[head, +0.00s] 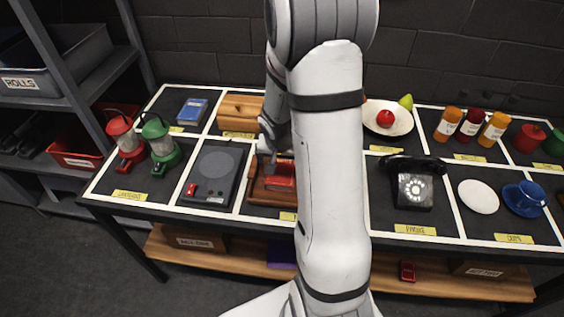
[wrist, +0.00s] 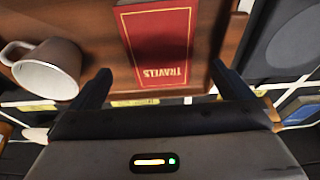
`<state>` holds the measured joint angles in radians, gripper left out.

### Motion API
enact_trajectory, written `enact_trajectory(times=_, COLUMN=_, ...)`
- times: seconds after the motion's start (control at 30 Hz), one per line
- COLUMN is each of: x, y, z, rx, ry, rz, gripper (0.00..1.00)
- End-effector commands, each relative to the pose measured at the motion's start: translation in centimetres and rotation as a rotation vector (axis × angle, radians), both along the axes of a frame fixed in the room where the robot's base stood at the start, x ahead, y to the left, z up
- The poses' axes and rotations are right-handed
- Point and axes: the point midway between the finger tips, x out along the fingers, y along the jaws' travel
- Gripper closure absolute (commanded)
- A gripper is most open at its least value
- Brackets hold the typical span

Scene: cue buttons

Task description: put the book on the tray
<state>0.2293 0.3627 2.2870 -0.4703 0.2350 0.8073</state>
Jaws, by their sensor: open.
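A red book (wrist: 160,42) titled TRAVELS lies flat on a brown wooden tray (wrist: 90,22) in the wrist view. In the head view the red book (head: 281,174) sits on the tray (head: 262,196), partly hidden by my arm. A blue book (head: 192,111) lies in the back left compartment. My gripper (wrist: 160,72) is open over the tray, its fingers apart on either side of the red book's near end, holding nothing. In the head view my gripper (head: 269,150) is mostly hidden by my arm.
A turntable-like device (head: 213,174) is left of the tray, two lanterns (head: 161,150) farther left. A wooden box (head: 240,113) stands behind the tray. A black phone (head: 413,185) is to the right.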

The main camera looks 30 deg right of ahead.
Motion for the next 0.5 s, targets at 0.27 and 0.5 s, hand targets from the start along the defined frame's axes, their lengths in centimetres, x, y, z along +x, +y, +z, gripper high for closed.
enact_trajectory(times=0.27, x=-1.3, y=0.9, z=5.2, rx=-0.001, ry=-0.003, rz=0.0, gripper=0.0)
enact_trajectory(times=0.5, x=-2.0, y=1.4, z=7.2, rx=-0.002, ry=-0.001, rz=0.011, gripper=0.0)
